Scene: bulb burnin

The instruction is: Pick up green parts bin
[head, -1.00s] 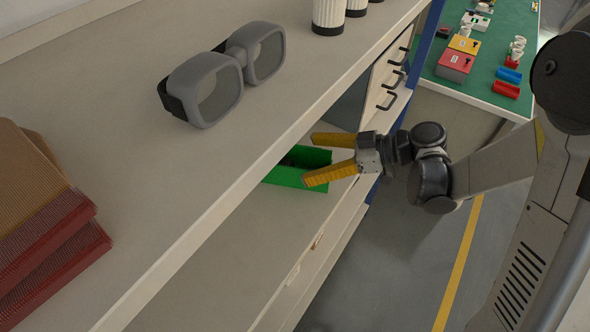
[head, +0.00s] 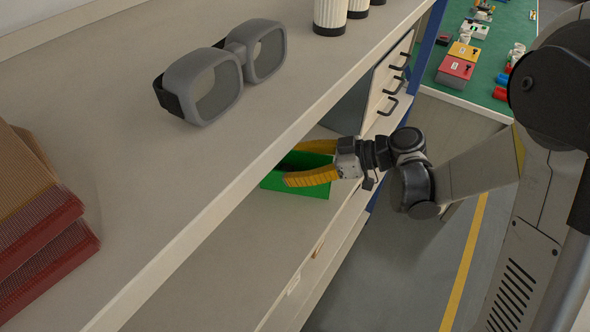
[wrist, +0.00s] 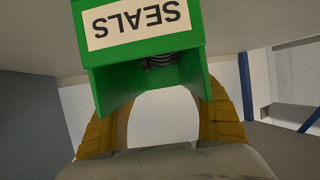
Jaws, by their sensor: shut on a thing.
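The green parts bin (head: 289,174) sits on the lower shelf, partly hidden under the upper shelf's edge in the head view. In the wrist view the bin (wrist: 151,74) shows a white label reading "SEALS", upside down in the picture, with something dark and ribbed inside. My gripper (head: 308,163) reaches in from the right with its yellow fingers on either side of the bin. In the wrist view the fingers (wrist: 163,118) are bowed and shut on the bin. Whether the bin's base touches the shelf cannot be told.
The upper shelf (head: 150,200) overhangs the bin and holds grey goggles (head: 220,75), red-brown stacked packs (head: 35,215) and white cylinders (head: 330,15). A drawer unit (head: 388,85) stands just behind the bin. A green-topped table (head: 490,60) with coloured parts is at the far right.

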